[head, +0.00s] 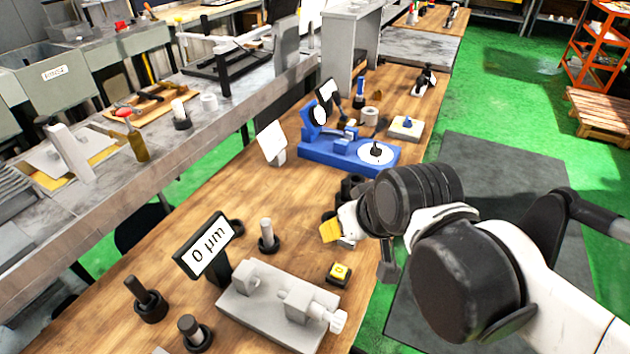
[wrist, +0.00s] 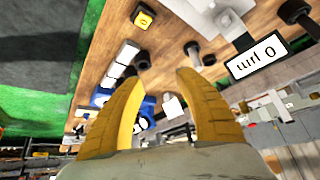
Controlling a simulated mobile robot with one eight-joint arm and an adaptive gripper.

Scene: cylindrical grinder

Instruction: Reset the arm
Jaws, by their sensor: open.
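My gripper (wrist: 160,110) shows in the wrist view as two yellow ribbed fingers spread wide apart, with nothing between them. In the head view one yellow fingertip of it (head: 331,231) shows over the wooden bench (head: 185,262), near the bench's right edge. My black and white arm reaches in from the lower right and hides part of the gripper and the bench edge. The gripper is to the right of the "0 µm" display (head: 207,246) and beyond the small yellow button box (head: 339,273).
A grey measuring fixture (head: 275,308) and several dark holders with pins stand at the bench front. A blue bench instrument (head: 350,153) stands farther back. A grey machine ledge (head: 120,200) runs along the left. Green floor with a dark mat (head: 500,170) lies right.

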